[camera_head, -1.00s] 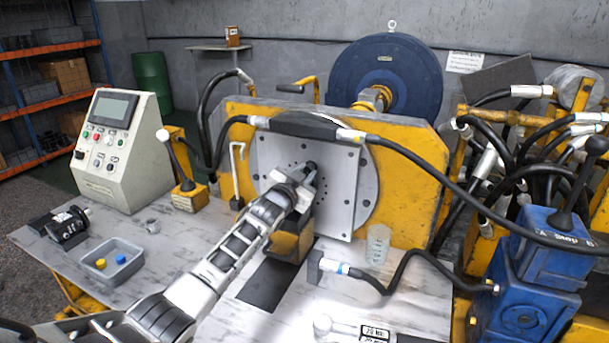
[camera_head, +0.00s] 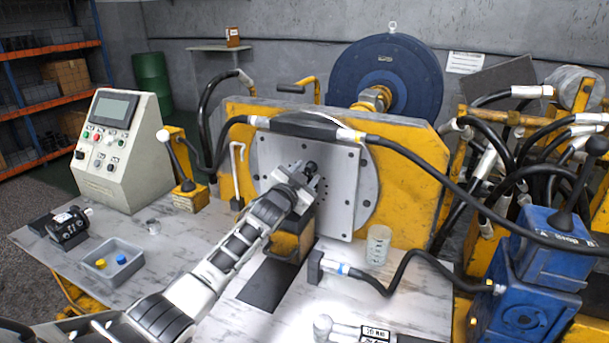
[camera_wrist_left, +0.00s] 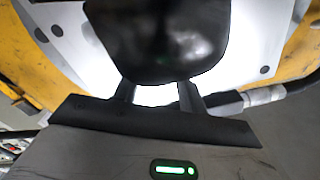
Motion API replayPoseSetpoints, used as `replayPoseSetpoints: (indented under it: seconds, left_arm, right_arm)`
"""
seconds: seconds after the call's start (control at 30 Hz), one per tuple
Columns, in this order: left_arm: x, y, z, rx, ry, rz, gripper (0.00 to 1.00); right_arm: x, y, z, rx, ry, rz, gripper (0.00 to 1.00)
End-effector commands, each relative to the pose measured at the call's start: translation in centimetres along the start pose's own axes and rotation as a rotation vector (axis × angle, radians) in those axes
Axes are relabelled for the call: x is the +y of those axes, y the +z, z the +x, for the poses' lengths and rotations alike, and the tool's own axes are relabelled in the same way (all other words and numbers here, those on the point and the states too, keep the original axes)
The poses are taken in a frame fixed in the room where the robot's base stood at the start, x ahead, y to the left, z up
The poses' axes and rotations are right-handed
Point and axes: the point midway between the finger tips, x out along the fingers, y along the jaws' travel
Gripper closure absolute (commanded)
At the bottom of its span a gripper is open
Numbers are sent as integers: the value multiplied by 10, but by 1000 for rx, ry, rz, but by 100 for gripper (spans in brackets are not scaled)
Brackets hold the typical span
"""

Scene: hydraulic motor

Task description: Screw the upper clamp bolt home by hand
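My left arm reaches from the lower left, and my left gripper (camera_head: 299,179) is close in front of the square grey plate (camera_head: 340,190). A small dark rounded piece (camera_head: 311,168) shows just beyond the fingers, against the plate. I cannot make out whether it is the upper clamp bolt or another part. In the left wrist view a large black rounded body (camera_wrist_left: 157,40) covers the fingertips. The two fingers (camera_wrist_left: 157,93) stand apart, with a bright gap between them. Whether they grip that body is hidden. My right gripper is out of view.
A grey bin (camera_head: 111,260) holds a yellow and a blue piece. A blue valve block (camera_head: 535,270) stands at the right.

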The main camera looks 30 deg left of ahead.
Motion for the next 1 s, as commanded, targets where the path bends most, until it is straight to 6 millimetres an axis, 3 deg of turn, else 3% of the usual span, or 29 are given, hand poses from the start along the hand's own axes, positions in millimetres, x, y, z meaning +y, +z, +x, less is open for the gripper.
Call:
replayPoseSetpoints:
  seconds: [0.27, 0.47, 1.0]
  left_arm:
    - [0, 0, -2, 1, 0, -1, 59]
    - [0, -1, -23, 2, 0, -1, 59]
    - [1, 1, -135, -1, 2, 1, 59]
  right_arm:
    - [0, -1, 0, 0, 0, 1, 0]
    - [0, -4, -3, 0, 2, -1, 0]
    - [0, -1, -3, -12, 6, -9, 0]
